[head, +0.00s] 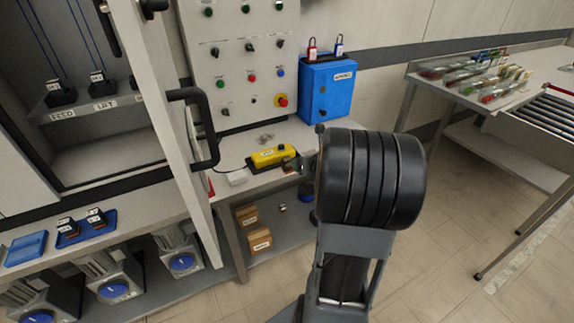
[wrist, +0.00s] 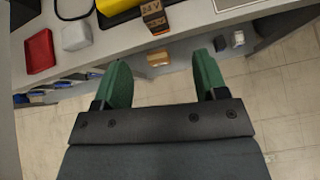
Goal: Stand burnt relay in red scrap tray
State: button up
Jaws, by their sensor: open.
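The red tray (wrist: 40,51) lies empty on the bench at the upper left of the wrist view. In the head view only a sliver of it (head: 211,187) shows beside the open cabinet door. Dark relays stand in the cabinet: one above the FEED label (head: 60,93) and one above the LIFT label (head: 98,84). I cannot tell which relay is burnt. A dark block with an orange 24 V label (wrist: 154,16) is at the bench edge beyond my fingers. My gripper (wrist: 156,84) is open and empty, its green fingers apart; in the head view my wrist mostly hides it.
The cabinet door (head: 160,90) stands open with a black handle (head: 205,130). A yellow pendant (head: 270,156) and white box (wrist: 76,36) lie on the bench. A blue tray (head: 80,237) holds two relays. A blue lockbox (head: 327,92) stands behind. Floor at right is clear.

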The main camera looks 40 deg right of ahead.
jog(key=n, duration=0.1)
jog(key=b, duration=0.2)
send_near(288, 160)
jog(key=shift+n+y, duration=0.3)
jog(key=shift+n, duration=0.1)
jog(key=x, duration=0.4)
jog(key=shift+d+f, duration=0.25)
jog(key=shift+f, duration=0.1)
jog(key=shift+x, duration=3.25)
jog(key=shift+w+r, duration=0.15)
jog(key=shift+r, duration=0.05)
jog(key=c, duration=1.1)
jog(key=shift+r, duration=0.1)
